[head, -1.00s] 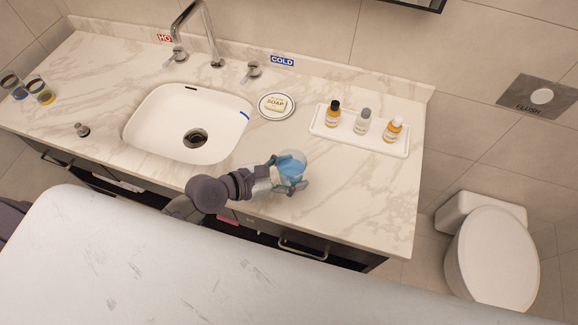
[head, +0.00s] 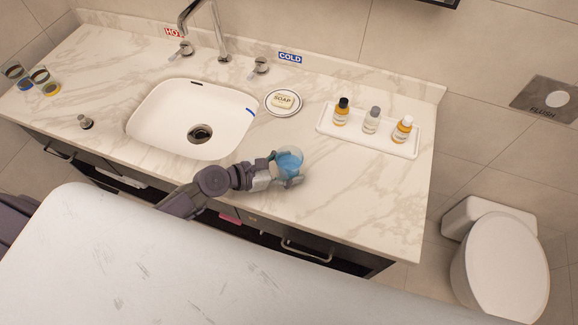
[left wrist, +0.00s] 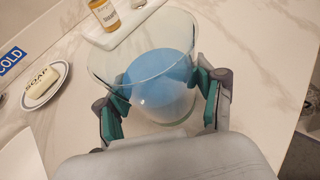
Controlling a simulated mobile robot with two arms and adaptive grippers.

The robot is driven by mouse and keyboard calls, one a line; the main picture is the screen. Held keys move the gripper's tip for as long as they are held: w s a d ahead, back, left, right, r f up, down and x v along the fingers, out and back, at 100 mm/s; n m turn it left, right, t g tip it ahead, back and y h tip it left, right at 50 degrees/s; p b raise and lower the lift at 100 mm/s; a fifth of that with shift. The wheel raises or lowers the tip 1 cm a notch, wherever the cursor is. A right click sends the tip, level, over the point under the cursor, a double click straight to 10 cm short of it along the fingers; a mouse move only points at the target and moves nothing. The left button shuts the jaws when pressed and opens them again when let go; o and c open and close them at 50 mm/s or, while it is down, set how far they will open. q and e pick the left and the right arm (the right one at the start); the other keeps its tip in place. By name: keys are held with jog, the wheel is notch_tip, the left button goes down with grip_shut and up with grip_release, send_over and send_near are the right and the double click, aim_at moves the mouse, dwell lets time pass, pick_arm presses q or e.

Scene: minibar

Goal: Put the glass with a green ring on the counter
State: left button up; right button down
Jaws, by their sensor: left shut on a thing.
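My left gripper (head: 287,172) is shut on a clear glass (head: 289,161) with blue at its lower part. In the left wrist view the glass (left wrist: 152,88) shows its open rim toward the camera, with teal finger pads on both sides. The glass is over the front part of the marble counter (head: 345,200), right of the sink. I cannot tell whether its base touches the counter. Two other glasses stand at the far left, one blue (head: 26,84) and one yellowish (head: 52,89). My right gripper is not in view.
A white tray (head: 364,144) with several small bottles lies behind and right of the held glass. A soap dish (head: 283,109) is behind it. The sink (head: 160,120) is to the left. The counter's front right is clear.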

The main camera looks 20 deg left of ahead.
pick_arm(q)
jog(key=shift+f, duration=0.1)
jog(key=o, duration=1.3)
jog(key=shift+r, duration=0.2)
jog(key=b+v, duration=0.1)
jog(key=v, duration=0.4)
jog(key=b+v, duration=0.1)
jog(key=v, duration=0.4)
jog(key=shift+s+a+f, duration=0.1)
jog(key=shift+s+a, duration=0.2)
jog(key=shift+s, duration=0.05)
jog(key=shift+s+a+r, duration=0.35)
jog(key=shift+a+r, duration=0.05)
jog(key=shift+r, duration=0.05)
jog(key=shift+d, duration=0.1)
